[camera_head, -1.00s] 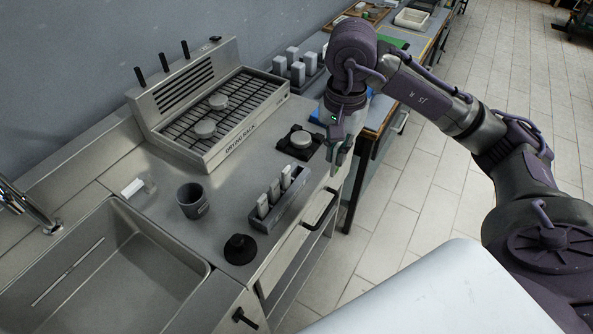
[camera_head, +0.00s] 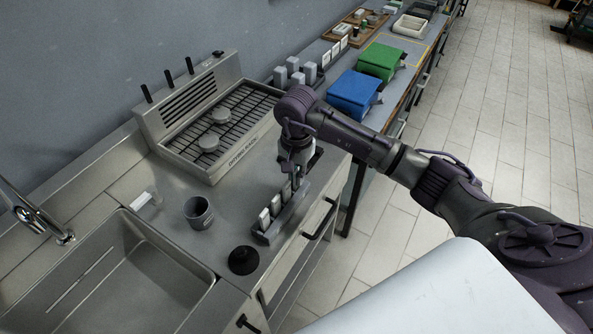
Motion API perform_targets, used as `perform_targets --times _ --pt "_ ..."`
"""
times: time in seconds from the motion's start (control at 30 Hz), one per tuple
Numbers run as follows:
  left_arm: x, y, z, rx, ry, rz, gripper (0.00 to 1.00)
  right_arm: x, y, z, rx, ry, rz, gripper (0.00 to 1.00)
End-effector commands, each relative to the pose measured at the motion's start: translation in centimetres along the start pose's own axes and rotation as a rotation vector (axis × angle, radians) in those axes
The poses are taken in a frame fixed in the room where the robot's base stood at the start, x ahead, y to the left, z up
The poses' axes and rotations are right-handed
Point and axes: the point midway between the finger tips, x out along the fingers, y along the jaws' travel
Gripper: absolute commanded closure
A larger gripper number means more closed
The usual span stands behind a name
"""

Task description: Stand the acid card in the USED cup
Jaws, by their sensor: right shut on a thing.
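The cup (camera_head: 198,212), dark grey with a small label too small to read, stands upright on the steel counter and looks empty. A grey rack (camera_head: 266,238) to its right holds several upright pale cards, among them one at its near end (camera_head: 264,219). I cannot read which is the acid card. My right gripper (camera_head: 298,183) points down at the far end of the rack and is shut on a card there, mostly hidden by the fingers. I cannot tell whether that card is still seated in the rack. My left gripper is not in view.
A black round-based object (camera_head: 243,260) stands near the rack's near end. The sink (camera_head: 120,270) is at left, with a small white block (camera_head: 141,200) behind it. The drying rack (camera_head: 222,133) is at the back. Counter between cup and rack is clear.

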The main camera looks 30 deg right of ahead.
Motion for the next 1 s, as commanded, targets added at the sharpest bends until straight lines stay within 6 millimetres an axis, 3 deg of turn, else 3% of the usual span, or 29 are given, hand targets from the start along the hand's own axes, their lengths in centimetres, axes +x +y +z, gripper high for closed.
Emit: perform_targets --times 0.3,0.33,0.47,0.87,1.0 --pt "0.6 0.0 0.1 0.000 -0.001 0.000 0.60 0.4 0.0 0.0 0.000 0.001 -0.001 1.00" --pt "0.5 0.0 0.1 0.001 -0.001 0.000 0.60 0.3 0.0 0.0 0.000 0.001 -0.001 0.87" --pt "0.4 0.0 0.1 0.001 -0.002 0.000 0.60 0.2 0.0 0.0 0.000 0.001 -0.001 0.66" --pt "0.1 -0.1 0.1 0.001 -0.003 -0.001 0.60 -0.3 -0.1 0.0 -0.001 0.001 -0.003 0.66" --pt "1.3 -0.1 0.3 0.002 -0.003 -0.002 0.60 -2.3 -0.1 -0.2 -0.001 0.005 -0.006 0.66"
